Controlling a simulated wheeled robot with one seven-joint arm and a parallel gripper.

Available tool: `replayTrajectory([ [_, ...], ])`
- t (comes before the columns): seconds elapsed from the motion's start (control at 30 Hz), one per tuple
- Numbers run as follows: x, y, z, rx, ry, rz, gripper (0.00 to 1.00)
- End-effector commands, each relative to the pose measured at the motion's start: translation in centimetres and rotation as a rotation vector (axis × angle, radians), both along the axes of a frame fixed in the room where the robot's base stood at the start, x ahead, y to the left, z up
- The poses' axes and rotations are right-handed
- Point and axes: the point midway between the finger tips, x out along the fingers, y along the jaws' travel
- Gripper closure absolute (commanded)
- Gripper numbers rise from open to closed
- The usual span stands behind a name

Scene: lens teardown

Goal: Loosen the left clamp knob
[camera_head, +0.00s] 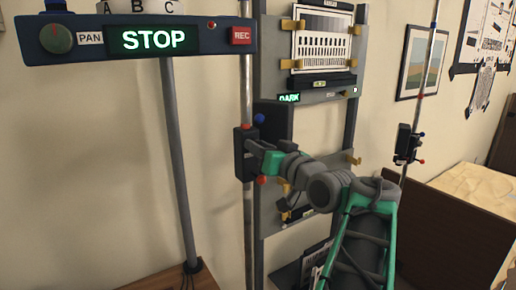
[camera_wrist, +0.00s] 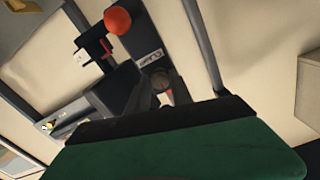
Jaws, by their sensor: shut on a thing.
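The left clamp (camera_head: 241,163) is a dark block on the left upright pole, with a blue ball (camera_head: 259,119) above and a red ball (camera_head: 262,180) below. My gripper (camera_head: 258,147) reaches it from the right, at mid-height between the two balls. It is shut on the left clamp knob, which the fingers mostly hide. In the wrist view the dark clamp body (camera_wrist: 143,38) is beyond the fingers, with the red ball (camera_wrist: 117,20) at its upper left. My green and black gripper housing fills the bottom of that view.
A frame with a striped chart (camera_head: 322,42) and yellow clips stands behind the arm. A second pole at right carries another clamp (camera_head: 403,143).

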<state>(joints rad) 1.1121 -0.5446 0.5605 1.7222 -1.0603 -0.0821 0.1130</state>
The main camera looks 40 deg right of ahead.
Motion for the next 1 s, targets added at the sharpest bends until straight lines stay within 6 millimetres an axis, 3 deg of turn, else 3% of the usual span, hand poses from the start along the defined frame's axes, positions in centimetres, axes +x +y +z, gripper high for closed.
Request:
replayTrajectory([
  [0.37,0.0,-0.19,-0.66,-0.121,0.004,0.002,1.0],
  [1.0,-0.01,-0.19,-0.72,-0.693,0.037,0.001,1.0],
])
